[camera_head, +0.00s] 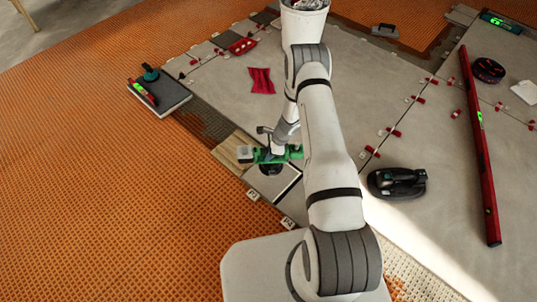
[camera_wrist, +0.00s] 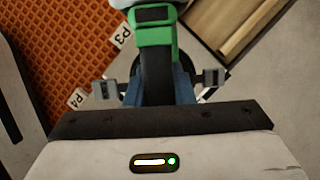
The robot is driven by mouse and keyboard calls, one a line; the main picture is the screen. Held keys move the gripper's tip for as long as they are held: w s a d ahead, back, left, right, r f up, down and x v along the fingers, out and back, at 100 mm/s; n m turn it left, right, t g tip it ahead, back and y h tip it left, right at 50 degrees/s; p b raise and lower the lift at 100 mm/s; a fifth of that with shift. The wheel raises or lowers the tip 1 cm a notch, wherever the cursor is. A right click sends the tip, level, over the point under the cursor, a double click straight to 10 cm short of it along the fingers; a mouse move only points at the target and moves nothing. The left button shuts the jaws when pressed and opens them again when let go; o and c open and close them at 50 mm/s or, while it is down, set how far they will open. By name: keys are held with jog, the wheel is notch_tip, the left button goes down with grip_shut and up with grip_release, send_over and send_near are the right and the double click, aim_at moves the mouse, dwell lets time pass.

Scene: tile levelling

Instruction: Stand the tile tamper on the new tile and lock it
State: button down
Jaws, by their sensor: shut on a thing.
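The tile tamper (camera_head: 262,155) is a green tool with a black round foot and a pale block at its left end. It is over the small grey new tile (camera_head: 282,185), near my base; I cannot tell whether its foot touches the tile. My gripper (camera_head: 280,150) is at the tamper, partly hidden by my arm. In the wrist view the tamper's black grip with green body (camera_wrist: 155,70) lies between the fingers of my gripper (camera_wrist: 158,84), which is shut on it.
A wooden piece (camera_head: 232,150) lies beside the tile. Marked tags (camera_head: 287,222) sit along its front edge. A slab (camera_head: 175,97) carrying tools lies left. A black tool (camera_head: 397,183) and a long red level (camera_head: 480,150) lie right.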

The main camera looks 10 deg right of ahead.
jog(key=shift+d+f, duration=0.1)
jog(key=shift+f, duration=0.25)
jog(key=shift+f+b, duration=1.8)
jog(key=shift+f, duration=1.3)
jog(key=shift+f+b, duration=0.75)
jog(key=shift+b, duration=0.3)
jog(key=c, duration=1.4)
grip_release()
jog(key=shift+c, duration=0.2)
jog(key=shift+o, duration=1.4)
jog(key=shift+s, duration=0.1)
jog(key=p+v, duration=0.3)
jog(key=v, duration=0.4)
jog(key=shift+d+r, duration=0.15)
jog(key=shift+r, duration=0.2)
